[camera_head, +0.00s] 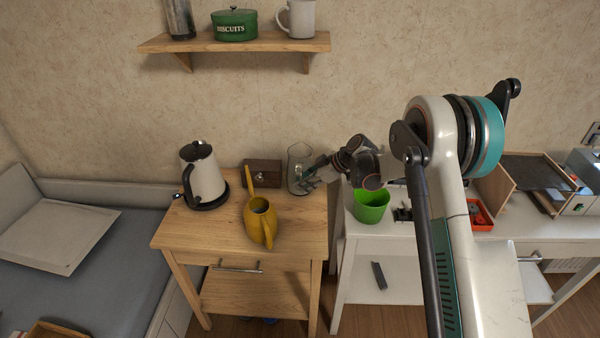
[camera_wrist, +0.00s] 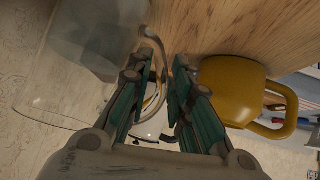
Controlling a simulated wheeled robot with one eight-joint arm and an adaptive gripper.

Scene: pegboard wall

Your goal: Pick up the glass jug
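The clear glass jug (camera_head: 299,160) stands at the back right of the wooden table. In the wrist view its see-through body (camera_wrist: 85,65) fills the upper left, and its curved handle (camera_wrist: 160,52) reaches between my fingers. My gripper (camera_head: 308,182) is at the jug's right front side in the head view. In the wrist view my gripper (camera_wrist: 157,80) is open, with a gap between its two green-padded fingers around the handle. Whether a finger touches the glass, I cannot tell.
A yellow watering can (camera_head: 260,222) stands close by; it is right of my fingers in the wrist view (camera_wrist: 228,85). A small dark wooden box (camera_head: 262,174) and a white kettle (camera_head: 203,180) are left of the jug. A green pot (camera_head: 371,206) is right.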

